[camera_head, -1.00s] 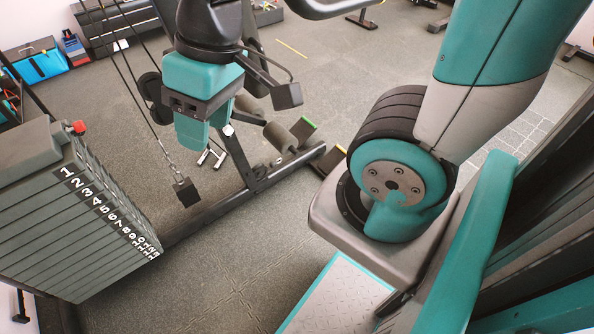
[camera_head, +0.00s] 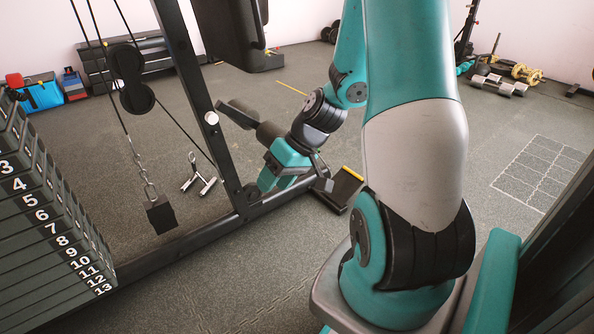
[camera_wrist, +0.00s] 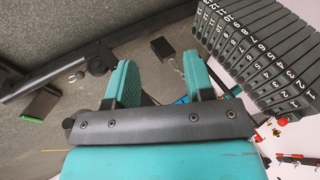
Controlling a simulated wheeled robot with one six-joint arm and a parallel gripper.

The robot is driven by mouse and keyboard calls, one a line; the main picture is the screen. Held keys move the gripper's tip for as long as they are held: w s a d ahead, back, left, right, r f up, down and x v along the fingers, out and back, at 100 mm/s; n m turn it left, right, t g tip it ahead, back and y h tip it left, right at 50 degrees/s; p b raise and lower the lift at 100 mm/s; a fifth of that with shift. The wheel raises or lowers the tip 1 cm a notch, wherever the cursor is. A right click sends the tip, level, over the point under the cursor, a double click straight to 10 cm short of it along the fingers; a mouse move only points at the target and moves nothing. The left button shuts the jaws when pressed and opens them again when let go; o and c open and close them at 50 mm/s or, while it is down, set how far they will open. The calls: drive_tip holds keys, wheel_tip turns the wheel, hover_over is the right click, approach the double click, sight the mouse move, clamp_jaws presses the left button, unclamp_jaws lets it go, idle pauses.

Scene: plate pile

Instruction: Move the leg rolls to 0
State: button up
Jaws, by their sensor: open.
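The leg rolls (camera_head: 238,114) are dark padded cylinders beside the machine's upright, left of my arm in the head view. Their right end is partly hidden by my wrist. My gripper (camera_head: 276,184) is teal, low near the floor beam and just below the rolls. In the wrist view my gripper (camera_wrist: 160,80) shows two teal fingers spread apart with nothing between them. I do not make out the leg rolls in the wrist view. I cannot tell whether my wrist touches the rolls.
The numbered weight stack (camera_head: 50,225) stands at the left and also shows in the wrist view (camera_wrist: 262,50). The black upright (camera_head: 205,110) and floor beam (camera_head: 185,245) are close to my gripper. A cable holds a black block (camera_head: 161,215). Open floor lies at the right.

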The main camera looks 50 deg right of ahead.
drive_tip(key=s+d+f+m+t+h+b, duration=0.1)
drive_tip(key=s+d+m+t+h, duration=0.25)
drive_tip(key=d, duration=0.55)
drive_tip(key=s+d+f+m+t+h, duration=0.1)
drive_tip(key=s+d+m+t, duration=0.25)
drive_tip(key=d+t, duration=0.5)
drive_tip(key=shift+g+h, duration=0.25)
drive_tip(key=shift+g, duration=0.55)
drive_tip(key=b+x, duration=0.2)
drive_tip(key=x, duration=0.3)
drive_tip(key=b+x, duration=0.2)
drive_tip(key=x, duration=0.3)
drive_tip(key=d+b+x, duration=0.1)
drive_tip(key=b+x, duration=0.1)
drive_tip(key=x, duration=0.3)
drive_tip(key=shift+w+d, duration=0.1)
drive_tip(key=shift+w+f, duration=0.1)
drive_tip(key=shift+w, duration=0.65)
drive_tip(key=shift+c, duration=0.3)
clamp_jaws()
